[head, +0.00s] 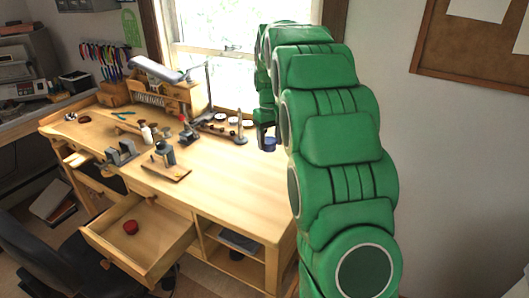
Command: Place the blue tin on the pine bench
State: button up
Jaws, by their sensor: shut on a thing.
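The pine bench (232,180) is a light wooden workbench under the window, with a wide bare stretch of top at its right. My gripper (265,136) is small and dark green in the head view, pointing down over the back right of the bench. It is shut on the blue tin (270,144), a small dark blue round thing at its fingertips. The tin shows against the bench's back right part. I cannot tell whether it touches the top or hangs just above it. My arm hides the bench's right end.
Tools, small bottles and a vise (121,153) crowd the bench's left and middle. Small round pots (221,117) and a grey stand (240,128) are left of the tin. An open drawer (140,232) juts out in front, holding a red round thing (131,227).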

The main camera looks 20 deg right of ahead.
jog(key=w+f, duration=0.4)
jog(key=w+d+f, duration=0.1)
jog(key=w+f, duration=0.1)
jog(key=w, duration=0.1)
jog(key=shift+w+f, duration=0.7)
jog(key=shift+f, duration=1.55)
jog(key=shift+f, duration=0.1)
jog(key=o, duration=1)
jog(key=shift+o, duration=0.2)
